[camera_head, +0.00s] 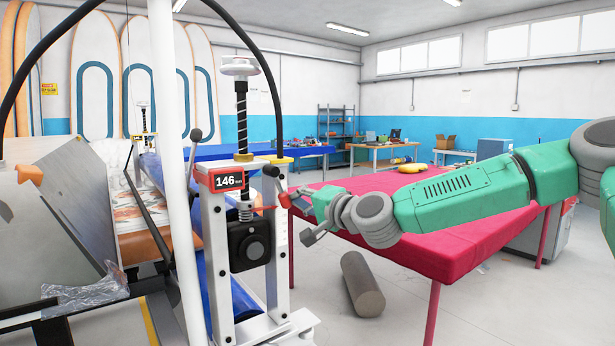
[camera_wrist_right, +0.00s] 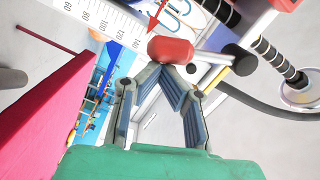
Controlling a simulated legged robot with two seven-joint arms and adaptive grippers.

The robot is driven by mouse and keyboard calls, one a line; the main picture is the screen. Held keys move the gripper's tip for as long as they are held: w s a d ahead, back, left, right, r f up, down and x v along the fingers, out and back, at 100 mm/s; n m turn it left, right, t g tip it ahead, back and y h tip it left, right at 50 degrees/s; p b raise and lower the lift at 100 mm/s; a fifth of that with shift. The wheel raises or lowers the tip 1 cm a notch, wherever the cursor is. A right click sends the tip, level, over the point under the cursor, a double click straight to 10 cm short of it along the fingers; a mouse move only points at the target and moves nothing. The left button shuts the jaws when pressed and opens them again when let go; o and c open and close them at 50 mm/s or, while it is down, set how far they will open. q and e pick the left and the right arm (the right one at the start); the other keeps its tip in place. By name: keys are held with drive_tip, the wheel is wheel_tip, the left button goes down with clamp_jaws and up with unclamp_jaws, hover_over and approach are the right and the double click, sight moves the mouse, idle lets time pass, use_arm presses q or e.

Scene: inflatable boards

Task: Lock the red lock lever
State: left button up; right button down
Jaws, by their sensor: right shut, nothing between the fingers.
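The red lock lever's rounded red end (camera_head: 285,201) shows at the right side of the white press frame (camera_head: 216,262), below a black-knobbed handle (camera_head: 271,171). My right gripper (camera_head: 297,202) is right beside it, coming from the right. In the right wrist view the red lever end (camera_wrist_right: 170,50) lies just past my shut fingertips (camera_wrist_right: 164,67), which touch or nearly touch it. The fingers come together with nothing between them. How the lever joins the frame is hidden. My left gripper is not in view.
The frame carries a display reading 146 (camera_head: 228,181), a ruler scale (camera_wrist_right: 108,22) and a red pointer (camera_wrist_right: 157,15). A white pole (camera_head: 178,180) stands left of it. A red table (camera_head: 440,262) lies below my right arm. A grey cylinder (camera_head: 362,285) is on the floor.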

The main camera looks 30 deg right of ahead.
sight(286, 206)
drive_tip(key=shift+s+a+f+m+b, duration=0.1)
drive_tip(key=shift+a+f+m+b, duration=0.3)
drive_tip(key=shift+a+m+b, duration=0.5)
drive_tip(key=shift+s+a+f+m+b, duration=0.1)
drive_tip(key=shift+a+f+m+b, duration=0.35)
drive_tip(key=shift+m+b, duration=0.85)
drive_tip(key=shift+a+r, duration=0.1)
drive_tip(key=shift+r, duration=0.05)
drive_tip(key=shift+w, duration=0.1)
